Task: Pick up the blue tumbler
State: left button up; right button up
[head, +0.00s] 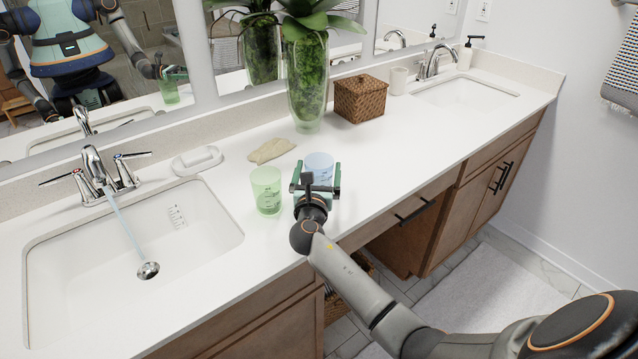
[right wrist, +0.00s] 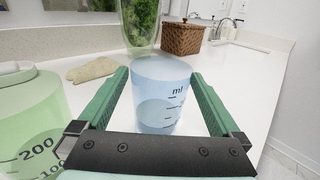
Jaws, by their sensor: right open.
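The blue tumbler (head: 319,165) stands upright on the white counter, to the right of a green tumbler (head: 267,190). My right gripper (head: 316,178) is at the blue tumbler, and its wrist hides the tumbler's lower front in the head view. In the right wrist view the blue tumbler (right wrist: 162,88) stands between the two green fingers of my right gripper (right wrist: 160,100). The jaws are open, with a gap on each side of it. Measuring marks show on its side. My left gripper is not in view, except perhaps in the mirror.
The green tumbler (right wrist: 28,120) is close on the left of the right gripper. Behind lie a beige cloth (head: 271,151), a tall glass vase with a plant (head: 307,80) and a wicker box (head: 360,98). A sink (head: 130,250) is at left. The counter (head: 410,130) is clear to the right.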

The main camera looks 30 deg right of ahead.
jog(key=shift+w+d, duration=0.45)
jog(key=shift+w, duration=0.05)
grip_shut()
dwell(0.5)
